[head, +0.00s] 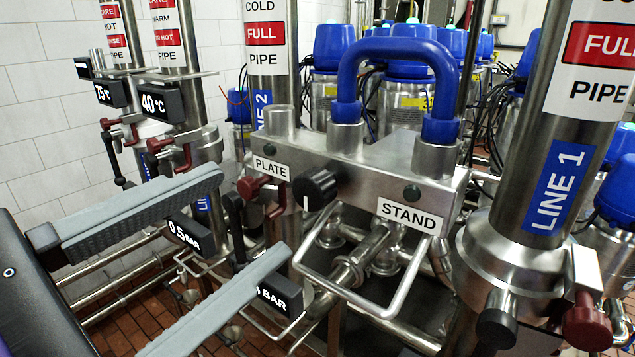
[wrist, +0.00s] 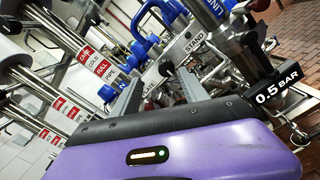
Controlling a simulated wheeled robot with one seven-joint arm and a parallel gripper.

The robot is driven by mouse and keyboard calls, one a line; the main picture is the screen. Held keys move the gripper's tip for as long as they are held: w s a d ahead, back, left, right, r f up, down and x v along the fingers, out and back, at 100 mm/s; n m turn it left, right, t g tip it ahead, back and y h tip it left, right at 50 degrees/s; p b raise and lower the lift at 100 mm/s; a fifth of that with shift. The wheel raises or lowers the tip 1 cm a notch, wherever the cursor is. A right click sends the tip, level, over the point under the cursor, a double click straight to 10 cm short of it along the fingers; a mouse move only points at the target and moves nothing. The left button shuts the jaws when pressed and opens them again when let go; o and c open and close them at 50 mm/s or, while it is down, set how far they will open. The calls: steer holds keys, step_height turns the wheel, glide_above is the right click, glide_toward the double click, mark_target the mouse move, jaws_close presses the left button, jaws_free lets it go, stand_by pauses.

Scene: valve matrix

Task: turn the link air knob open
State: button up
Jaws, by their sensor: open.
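A round black knob (head: 316,188) sits on the front of a steel block (head: 375,165), between the PLATE and STAND labels. A pale mark shows low on its left side. No readable label names it as the link air knob. A blue U-shaped pipe (head: 395,50) rises from the block's top. My gripper (head: 256,210) is open and empty, its two grey fingers pointing toward the block from the lower left, apart from the knob. In the wrist view the knob (wrist: 166,68) appears just beyond and between the fingertips of my gripper (wrist: 160,76).
A red-handled valve (head: 262,190) is left of the knob. A bent steel handle (head: 385,310) juts out below the block. A 0.5 BAR display (head: 190,236) is beside my fingers. The LINE 1 pipe (head: 555,170) stands at right, with a dark red knob (head: 587,325) at its base.

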mark_target(306, 197)
steer(key=shift+m, duration=0.5)
steer(key=shift+f+p+x, duration=0.2)
steer(key=shift+p+x, duration=0.15)
steer(key=shift+x, duration=0.95)
steer(key=shift+f+p+x, duration=0.2)
steer(key=shift+p+x, duration=0.15)
steer(key=shift+x, duration=1)
steer(key=shift+f+p+x, duration=0.2)
steer(key=shift+p+x, duration=0.15)
steer(key=shift+x, duration=0.95)
steer(key=shift+s+d, duration=0.15)
jaws_close()
